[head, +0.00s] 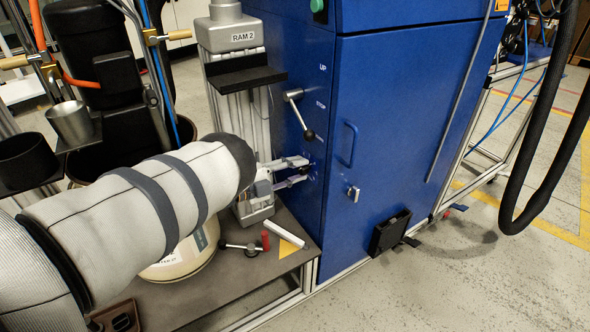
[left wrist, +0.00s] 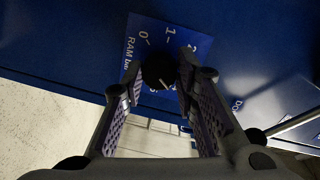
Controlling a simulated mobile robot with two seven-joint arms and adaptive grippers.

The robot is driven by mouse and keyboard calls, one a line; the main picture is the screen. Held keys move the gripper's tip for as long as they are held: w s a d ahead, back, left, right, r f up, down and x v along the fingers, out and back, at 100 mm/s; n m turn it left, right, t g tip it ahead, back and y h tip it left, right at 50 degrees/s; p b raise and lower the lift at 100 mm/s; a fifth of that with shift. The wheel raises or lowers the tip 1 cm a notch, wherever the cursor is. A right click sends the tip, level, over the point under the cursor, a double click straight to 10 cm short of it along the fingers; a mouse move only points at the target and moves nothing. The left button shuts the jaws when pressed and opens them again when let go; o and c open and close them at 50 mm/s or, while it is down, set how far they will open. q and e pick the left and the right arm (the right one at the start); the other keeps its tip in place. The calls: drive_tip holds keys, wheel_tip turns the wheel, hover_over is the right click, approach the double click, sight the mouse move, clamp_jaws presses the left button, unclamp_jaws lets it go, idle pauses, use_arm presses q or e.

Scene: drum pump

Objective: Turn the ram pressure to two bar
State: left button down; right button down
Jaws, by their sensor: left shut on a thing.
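The ram pressure knob (left wrist: 158,69) is black and round, on a blue dial plate (left wrist: 143,30) marked "RAM bar" with 0, 1 and 2, on the blue cabinet. My left gripper (left wrist: 161,76) is shut on the knob, one finger on each side. A small pale mark shows on the knob's lower part; I cannot tell for certain which number it stands for. In the head view my left gripper (head: 305,171) reaches the cabinet's side face below the lever, and its fingers hide the knob. My right gripper is not in view.
A lever (head: 298,112) with a black ball sits just above the gripper, by UP and STOP labels. The blue cabinet door (head: 400,130) has a handle (head: 348,145). The RAM 2 column (head: 232,35) stands left.

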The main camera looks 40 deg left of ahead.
use_arm(q)
drive_tip(key=n, duration=0.4)
drive_tip(key=shift+a+h, duration=0.1)
drive_tip(key=shift+h, duration=0.2)
drive_tip(key=n, duration=0.3)
drive_tip(key=shift+n+b, duration=0.3)
drive_tip(key=shift+n, duration=0.1)
drive_tip(key=n, duration=0.4)
drive_tip(key=shift+f+h+b, duration=0.1)
drive_tip(key=shift+h+b, duration=0.25)
drive_tip(key=shift+h, duration=0.05)
drive_tip(key=shift+n+b, duration=0.4)
drive_tip(key=shift+n, duration=1.5)
drive_tip(key=c, duration=1.2)
unclamp_jaws()
drive_tip(key=shift+c, duration=0.2)
